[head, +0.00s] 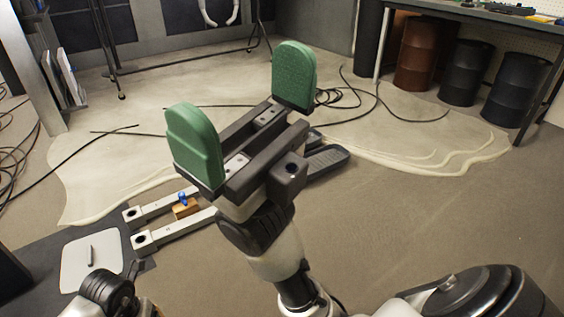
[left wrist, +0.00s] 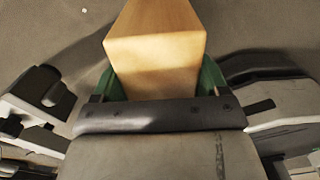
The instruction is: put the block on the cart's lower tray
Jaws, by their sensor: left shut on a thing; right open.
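In the left wrist view, a plain tan wooden block (left wrist: 155,22) sits between the green pads of my left gripper (left wrist: 158,82). The gripper is shut on it, and the block sticks out beyond the pads. In the head view, I cannot clearly make out the left gripper or the held block. My right gripper (head: 245,112) is open and empty, its two green pads wide apart near the middle of the picture. I cannot make out the cart or its lower tray in either view.
A small brown piece with a blue top (head: 184,208) is low down between two pale bars. Black cables (head: 360,108) lie across the floor. A brown barrel (head: 417,55) and dark drums (head: 467,72) stand by a workbench (head: 470,14) at the back right. The right-hand floor is clear.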

